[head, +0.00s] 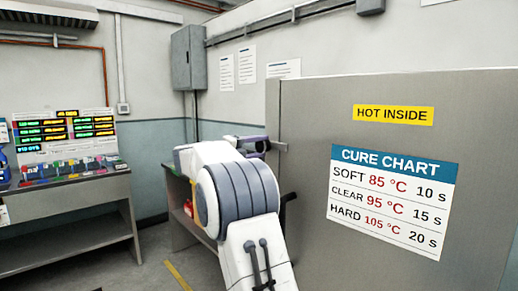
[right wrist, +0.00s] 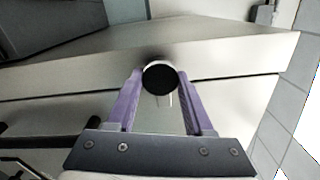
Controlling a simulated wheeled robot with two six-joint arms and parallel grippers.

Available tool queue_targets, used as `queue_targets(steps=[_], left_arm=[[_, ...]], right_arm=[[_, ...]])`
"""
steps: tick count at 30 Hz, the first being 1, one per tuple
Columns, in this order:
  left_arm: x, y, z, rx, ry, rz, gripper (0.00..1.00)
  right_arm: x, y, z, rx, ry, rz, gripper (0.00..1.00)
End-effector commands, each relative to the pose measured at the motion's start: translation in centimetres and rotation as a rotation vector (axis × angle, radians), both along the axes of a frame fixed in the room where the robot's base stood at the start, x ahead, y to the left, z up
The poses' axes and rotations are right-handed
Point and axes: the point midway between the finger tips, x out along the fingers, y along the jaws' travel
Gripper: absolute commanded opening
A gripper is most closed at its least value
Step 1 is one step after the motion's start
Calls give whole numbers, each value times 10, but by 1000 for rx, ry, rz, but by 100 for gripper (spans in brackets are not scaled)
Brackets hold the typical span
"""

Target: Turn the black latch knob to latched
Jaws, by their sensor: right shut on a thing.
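The black latch knob (right wrist: 159,79) shows end-on in the right wrist view, between the two purple fingers of my right gripper (right wrist: 160,76). The fingers are shut on its sides. A short pale bar shows just below the knob. In the head view my right gripper (head: 256,145) is at the left edge of the grey metal cabinet (head: 310,110), and my arm hides part of it. The knob cannot be made out in the head view. My left gripper is not in view.
The cabinet front bears a yellow HOT INSIDE label (head: 393,115) and a cure chart (head: 393,200). A dark handle-like part (head: 289,204) shows beside my arm. A bench (head: 65,185) with coloured items stands at the left. The floor between is clear.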

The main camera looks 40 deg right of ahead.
Motion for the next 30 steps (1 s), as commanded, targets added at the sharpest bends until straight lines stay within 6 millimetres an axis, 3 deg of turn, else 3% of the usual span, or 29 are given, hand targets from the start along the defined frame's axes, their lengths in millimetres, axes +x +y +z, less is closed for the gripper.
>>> queue_targets(steps=[1, 2, 4, 17, 30], left_arm=[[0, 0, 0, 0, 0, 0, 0], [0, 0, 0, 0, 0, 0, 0], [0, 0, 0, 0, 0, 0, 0], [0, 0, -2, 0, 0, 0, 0], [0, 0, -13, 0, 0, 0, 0]], right_arm=[[-1, 0, -2, 5, -2, -3, 0], [-1, 0, -2, 5, -2, -3, 56], [0, 0, -2, 4, -1, -2, 82], [1, 9, -1, 2, -1, 2, 82], [1, 88, -2, 3, -1, 2, 82]])
